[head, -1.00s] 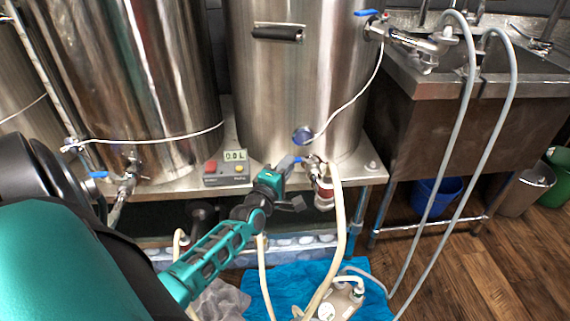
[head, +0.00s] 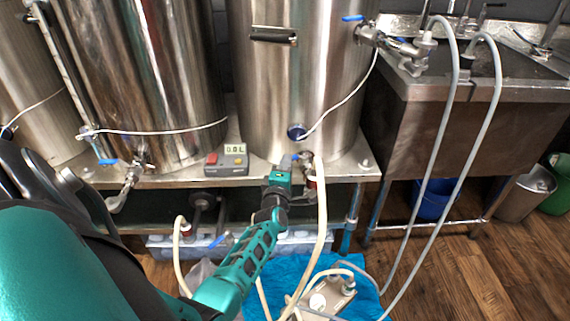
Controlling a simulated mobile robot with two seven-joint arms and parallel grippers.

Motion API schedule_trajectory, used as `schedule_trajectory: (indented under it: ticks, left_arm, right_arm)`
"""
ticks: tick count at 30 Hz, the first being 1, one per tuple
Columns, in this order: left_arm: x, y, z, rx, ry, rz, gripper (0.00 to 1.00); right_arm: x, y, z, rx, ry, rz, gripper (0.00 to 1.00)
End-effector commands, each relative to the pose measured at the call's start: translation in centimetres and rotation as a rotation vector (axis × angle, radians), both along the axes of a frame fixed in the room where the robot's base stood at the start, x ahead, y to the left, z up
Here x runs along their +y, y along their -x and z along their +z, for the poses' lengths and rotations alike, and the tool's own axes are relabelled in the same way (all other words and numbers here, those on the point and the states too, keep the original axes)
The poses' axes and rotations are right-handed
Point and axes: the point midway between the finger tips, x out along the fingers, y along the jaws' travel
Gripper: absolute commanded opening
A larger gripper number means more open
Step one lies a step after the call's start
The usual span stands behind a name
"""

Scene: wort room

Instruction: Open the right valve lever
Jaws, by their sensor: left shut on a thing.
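The right valve (head: 309,165) is at the foot of the right steel kettle (head: 300,80), with a tan hose running down from it. A small blue part of its lever (head: 296,156) shows beside the fingertips. My left gripper (head: 286,163) is at the valve's left side, shut on the lever; the fingers and valve body hide most of it, so its exact angle is unclear. The left kettle's valve (head: 133,172) has a blue lever (head: 108,161) pointing left. My right gripper is not in view.
A meter reading 0.0 L (head: 228,160) stands on the steel shelf left of my gripper. A pump (head: 325,298) sits on a blue cloth (head: 372,300) below. Grey hoses hang before the sink (head: 440,120) at right.

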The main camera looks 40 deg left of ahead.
Motion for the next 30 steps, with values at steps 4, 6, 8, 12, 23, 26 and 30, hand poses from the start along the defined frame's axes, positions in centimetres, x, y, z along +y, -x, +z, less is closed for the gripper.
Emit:
schedule_trajectory:
  ticks: [4,6,8,12,23,26,30]
  left_arm:
    - [-0.15,-0.03,0.07,0.001,0.003,0.044,0.00]
    - [-0.18,0.00,0.03,0.001,0.003,0.062,0.00]
    - [-0.21,-0.01,0.01,0.001,0.003,0.075,0.00]
    - [-0.17,-0.01,0.00,0.000,0.001,0.099,0.00]
    - [-0.19,0.01,-0.07,0.001,0.000,0.108,0.00]
    - [-0.18,0.01,-0.07,0.001,0.000,0.108,0.00]
    - [-0.17,0.00,-0.05,0.000,0.000,0.108,0.28]
  right_arm:
    - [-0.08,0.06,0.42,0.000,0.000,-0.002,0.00]
    - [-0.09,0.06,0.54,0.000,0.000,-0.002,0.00]
    - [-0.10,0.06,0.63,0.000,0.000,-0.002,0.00]
    - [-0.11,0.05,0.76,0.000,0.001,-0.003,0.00]
    - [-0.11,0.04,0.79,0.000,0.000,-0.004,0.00]
    - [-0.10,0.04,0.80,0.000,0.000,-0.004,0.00]
    - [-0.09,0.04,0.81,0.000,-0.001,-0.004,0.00]
